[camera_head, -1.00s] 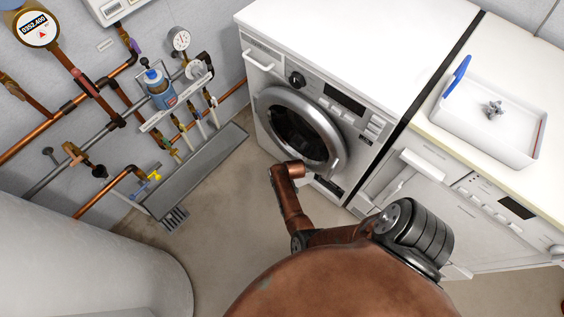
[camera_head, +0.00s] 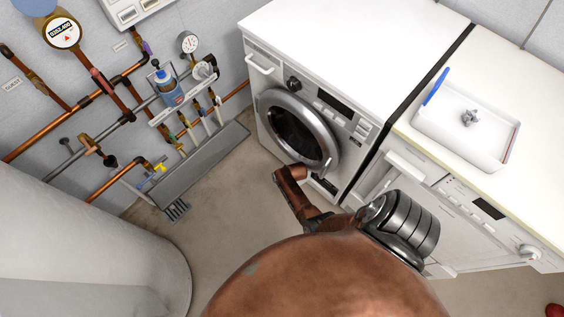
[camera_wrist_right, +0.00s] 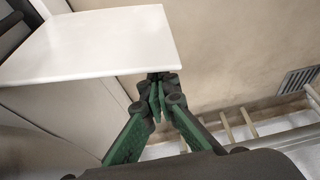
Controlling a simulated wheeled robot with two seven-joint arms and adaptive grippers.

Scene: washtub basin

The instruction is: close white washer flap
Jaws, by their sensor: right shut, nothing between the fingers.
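The white washer (camera_head: 345,65) stands in the head view with its round grey-rimmed door (camera_head: 299,132) on the front, apparently closed. Low on its front, beside my right arm, is a small dark area (camera_head: 326,186); the flap cannot be made out clearly there. In the right wrist view a flat white panel (camera_wrist_right: 95,42), likely the flap, sticks out at the upper left. My right gripper (camera_wrist_right: 160,88) is shut and empty, its green fingers together just below the panel's near edge. I cannot tell if they touch. The right gripper is hidden in the head view. My left gripper is not in view.
A second white appliance (camera_head: 455,225) stands right of the washer, under a counter with a white basin (camera_head: 455,135). Copper pipes (camera_head: 62,128) line the left wall above a grey floor channel (camera_head: 200,165). A big white cylinder (camera_head: 85,250) fills the lower left. Floor between is clear.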

